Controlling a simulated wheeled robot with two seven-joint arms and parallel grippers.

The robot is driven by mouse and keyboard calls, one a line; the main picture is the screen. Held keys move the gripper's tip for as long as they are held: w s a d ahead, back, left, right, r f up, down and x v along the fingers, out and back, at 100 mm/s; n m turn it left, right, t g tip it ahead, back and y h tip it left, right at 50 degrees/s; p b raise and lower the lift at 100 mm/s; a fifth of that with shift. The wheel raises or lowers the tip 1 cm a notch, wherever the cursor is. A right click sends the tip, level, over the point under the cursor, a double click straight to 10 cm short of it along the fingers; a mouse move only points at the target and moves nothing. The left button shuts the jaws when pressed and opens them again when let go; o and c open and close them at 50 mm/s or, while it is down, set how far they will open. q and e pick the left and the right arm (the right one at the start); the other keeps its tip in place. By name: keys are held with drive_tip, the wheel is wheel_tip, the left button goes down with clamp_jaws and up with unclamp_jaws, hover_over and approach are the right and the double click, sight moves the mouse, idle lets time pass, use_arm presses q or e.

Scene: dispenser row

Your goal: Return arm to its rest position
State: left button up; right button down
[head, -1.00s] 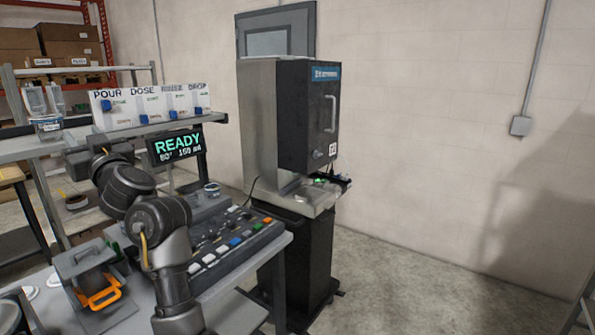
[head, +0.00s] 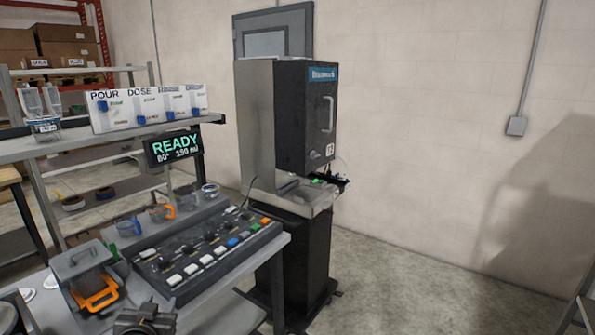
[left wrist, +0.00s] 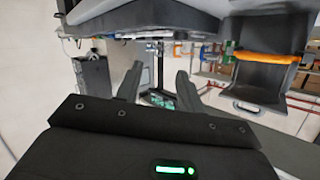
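My left gripper (head: 146,320) shows as a dark shape at the bottom edge of the head view, in front of the button panel (head: 205,245). Most of its arm is outside that view. In the left wrist view the two dark fingers (left wrist: 157,88) stand apart with nothing held between them. The wrist picture is tilted, with the orange-handled grey holder (left wrist: 267,58) at upper right.
The grey holder with an orange handle (head: 97,296) stands on the bench left of the panel. Clear cups (head: 162,212) stand behind the panel. A READY display (head: 174,148) hangs below the shelf. A tall dispenser cabinet (head: 304,115) stands right of the bench; floor beyond is clear.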

use_arm(q)
drive_tip(key=s+d+f+m+g+h, duration=0.1)
drive_tip(key=s+d+f+g, duration=0.15)
drive_tip(key=s+f, duration=0.45)
drive_tip(key=s+d+f+g+h, duration=0.1)
drive_tip(key=s+d+f+g, duration=0.15)
drive_tip(key=s+f, duration=0.5)
drive_tip(key=s+d+f+g+h, duration=0.1)
drive_tip(key=s+f+g, duration=0.2)
drive_tip(key=s, duration=0.6)
drive_tip(key=s+d+f+g, duration=0.2)
drive_tip(key=s+f+g, duration=0.1)
drive_tip(key=s, duration=0.6)
wheel_tip(320, 180, down, 25)
drive_tip(key=s+g, duration=0.1)
drive_tip(key=s+a+f+m+g, duration=0.1)
drive_tip(key=s+a+f, duration=0.2)
drive_tip(key=s+f, duration=1.3)
drive_tip(key=shift+s+a+f+g, duration=0.15)
drive_tip(key=shift+s+f+g, duration=0.15)
drive_tip(key=shift+s, duration=0.05)
drive_tip(key=shift+s, duration=0.1)
